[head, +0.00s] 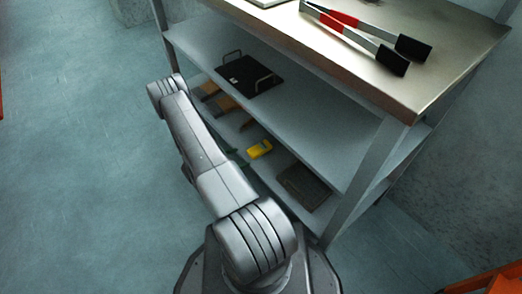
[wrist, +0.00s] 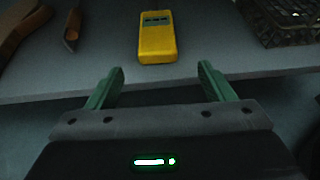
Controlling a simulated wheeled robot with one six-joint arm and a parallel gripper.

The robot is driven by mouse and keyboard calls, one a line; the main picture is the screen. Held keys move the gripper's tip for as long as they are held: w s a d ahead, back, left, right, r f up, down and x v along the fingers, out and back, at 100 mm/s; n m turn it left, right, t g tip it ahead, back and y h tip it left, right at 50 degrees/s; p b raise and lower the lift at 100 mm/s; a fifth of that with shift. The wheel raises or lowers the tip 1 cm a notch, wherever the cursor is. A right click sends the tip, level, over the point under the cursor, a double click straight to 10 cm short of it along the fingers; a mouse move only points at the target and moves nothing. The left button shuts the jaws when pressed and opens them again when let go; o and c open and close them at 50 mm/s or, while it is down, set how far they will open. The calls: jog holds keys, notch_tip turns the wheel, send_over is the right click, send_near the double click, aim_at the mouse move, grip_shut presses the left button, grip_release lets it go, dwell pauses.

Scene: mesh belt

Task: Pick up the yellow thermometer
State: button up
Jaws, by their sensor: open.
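The yellow thermometer (head: 260,149) lies on the lowest visible shelf of the metal rack, under the middle shelf. In the wrist view the thermometer (wrist: 157,38) lies flat with a small dark display near its far end. My gripper (wrist: 161,80) has its two green fingers apart and nothing between them. The thermometer is just beyond the fingertips, roughly centred between them and not touched. In the head view my arm hides most of the gripper; only bits of green finger (head: 236,158) show beside the shelf.
Wooden-looking brown items (head: 219,101) lie left of the thermometer, and a dark mesh item (head: 304,187) lies right of it. The middle shelf (head: 310,120) with a black tray (head: 250,75) is above. A rack post (head: 365,180) stands right.

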aim_at(250, 153)
jog(key=shift+b+x, duration=0.95)
jog(key=shift+x, duration=2.55)
jog(key=shift+w+a+r, duration=0.1)
jog(key=shift+w+r, duration=0.05)
jog(key=c, duration=1.1)
